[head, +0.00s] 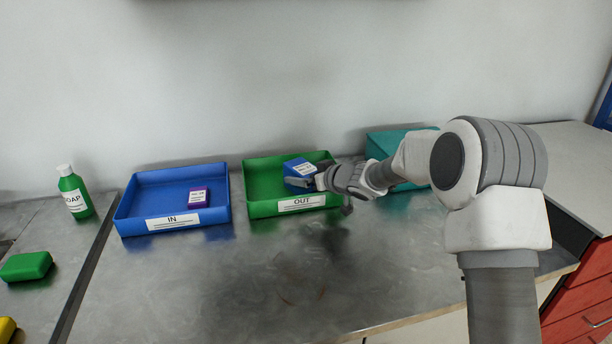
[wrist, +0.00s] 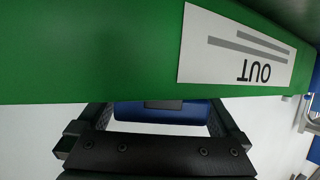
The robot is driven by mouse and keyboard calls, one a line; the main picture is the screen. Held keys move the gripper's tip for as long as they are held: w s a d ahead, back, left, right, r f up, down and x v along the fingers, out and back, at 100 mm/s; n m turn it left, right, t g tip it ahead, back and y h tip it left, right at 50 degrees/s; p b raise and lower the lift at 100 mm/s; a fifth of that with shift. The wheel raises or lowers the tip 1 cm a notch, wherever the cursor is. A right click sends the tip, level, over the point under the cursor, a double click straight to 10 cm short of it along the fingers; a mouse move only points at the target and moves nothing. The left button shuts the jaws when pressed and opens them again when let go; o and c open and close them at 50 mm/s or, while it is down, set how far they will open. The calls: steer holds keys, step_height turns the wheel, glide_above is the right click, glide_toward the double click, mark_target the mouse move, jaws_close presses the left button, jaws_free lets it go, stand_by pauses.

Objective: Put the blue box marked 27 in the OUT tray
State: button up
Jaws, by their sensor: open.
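The blue box (head: 297,169) with a white label is at the green OUT tray (head: 262,208), within its outline near the back right; its number is too small to read. It looks tilted, and I cannot tell whether it rests on the tray floor. My gripper (head: 313,182) is open at the box's right side, partly hiding it and the tray's right end. In the wrist view, a blue part of the box (wrist: 160,113) shows between the spread fingers of my gripper (wrist: 155,115), beyond the green tray wall with its upside-down OUT label.
The blue IN tray (head: 125,217) stands to the left with a purple box (head: 198,197) inside. A green soap bottle (head: 74,193) and a green block (head: 26,266) are farther left. A teal container (head: 383,144) stands behind my arm. The front counter is clear.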

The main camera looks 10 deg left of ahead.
steer(key=s+d+r+m+t+h+p, duration=0.1)
steer(key=s+d+r+m+h, duration=0.15)
steer(key=s+d+r, duration=0.5)
steer(key=s+d+r+m+h, duration=0.25)
steer(key=s+d+h, duration=0.2)
steer(key=d, duration=0.65)
steer(key=s+d+r+m+t+h+p, duration=0.1)
steer(key=s+d+r+h, duration=0.2)
steer(key=s+d+r, duration=0.45)
steer(key=s+d+f+m+g, duration=0.1)
steer(key=s+d+f+g, duration=0.1)
steer(key=s, duration=1)
steer(key=s+d+f+m+g, duration=0.2)
steer(key=s+f+g, duration=0.1)
steer(key=s, duration=0.9)
steer(key=shift+f+m, duration=0.25)
steer(key=shift+m, duration=0.05)
step_height(320, 180, up, 9)
steer(key=p, duration=0.8)
steer(key=shift+p, duration=0.35)
steer(key=shift+w, duration=0.1)
